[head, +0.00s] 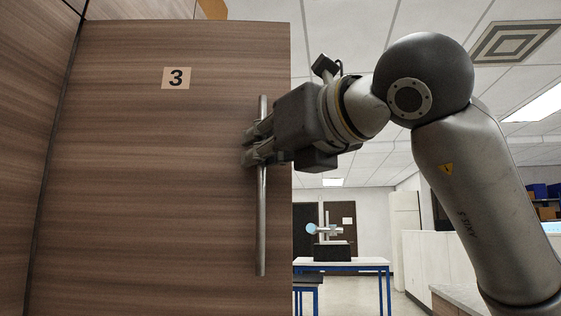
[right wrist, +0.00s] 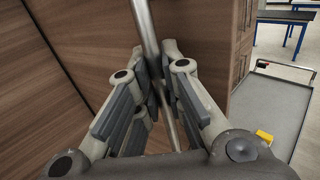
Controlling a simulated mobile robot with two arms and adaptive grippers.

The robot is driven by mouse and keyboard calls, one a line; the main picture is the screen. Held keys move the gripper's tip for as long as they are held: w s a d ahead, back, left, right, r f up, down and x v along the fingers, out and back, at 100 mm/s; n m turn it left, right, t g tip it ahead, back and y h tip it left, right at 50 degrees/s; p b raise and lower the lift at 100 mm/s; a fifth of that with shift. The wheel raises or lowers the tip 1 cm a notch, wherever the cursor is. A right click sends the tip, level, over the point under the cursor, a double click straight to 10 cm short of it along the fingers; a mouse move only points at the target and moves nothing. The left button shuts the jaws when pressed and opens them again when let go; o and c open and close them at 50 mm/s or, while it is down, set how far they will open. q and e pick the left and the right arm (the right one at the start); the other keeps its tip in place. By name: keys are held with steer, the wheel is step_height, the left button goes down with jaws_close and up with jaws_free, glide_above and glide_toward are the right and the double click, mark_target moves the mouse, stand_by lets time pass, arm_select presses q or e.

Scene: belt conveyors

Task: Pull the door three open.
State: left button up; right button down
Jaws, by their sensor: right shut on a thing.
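Door three (head: 150,180) is a brown wood-grain panel with a "3" label (head: 176,78) near its top. A long vertical metal bar handle (head: 262,220) stands near its right edge. My right gripper (head: 254,147) is shut on the upper part of the handle. In the right wrist view the handle (right wrist: 146,28) runs down between the fingers of the right gripper (right wrist: 160,85). A dark gap runs along the door's left side. I cannot tell from these views how far the door stands open. My left gripper is not in view.
Another wood panel (head: 30,120) meets the door's left side at an angle. Right of the door is an open room with a blue-legged table (head: 345,263). The right wrist view shows a grey platform cart (right wrist: 272,95) on the floor at right.

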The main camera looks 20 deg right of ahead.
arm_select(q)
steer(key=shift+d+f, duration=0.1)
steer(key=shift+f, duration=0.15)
arm_select(e)
steer(key=shift+s+a, duration=0.35)
steer(key=shift+s, duration=0.55)
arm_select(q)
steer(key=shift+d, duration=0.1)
arm_select(e)
steer(key=c, duration=1.5)
jaws_free()
steer(key=shift+d, duration=0.1)
steer(key=v, duration=1.2)
